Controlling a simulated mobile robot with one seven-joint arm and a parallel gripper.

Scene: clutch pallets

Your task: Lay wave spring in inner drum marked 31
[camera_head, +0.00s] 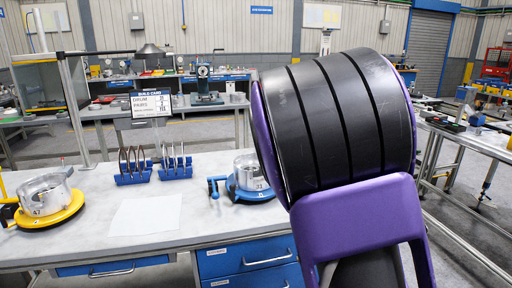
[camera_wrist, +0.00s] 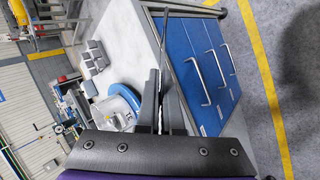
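The silver drum marked 31 (camera_head: 249,172) sits on a blue round base (camera_head: 250,192) on the bench, partly hidden by my arm. In the wrist view the blue base (camera_wrist: 122,96) and drum (camera_wrist: 112,112) lie left of my gripper. My gripper (camera_wrist: 161,78) seems shut on a thin dark piece (camera_wrist: 166,32), seen edge-on and standing out beyond the fingertips. It may be the wave spring, but its shape does not show. My gripper is out of sight in the head view. The inside of the drum is hidden.
Another drum marked 47 (camera_head: 46,195) sits on a yellow base (camera_head: 50,213) at the left. Two blue racks (camera_head: 133,176) (camera_head: 176,170) hold thin upright rings. A white sheet (camera_head: 146,215) lies in front. A build card sign (camera_head: 150,104) stands behind. Blue drawers (camera_head: 245,258) are below the benchtop.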

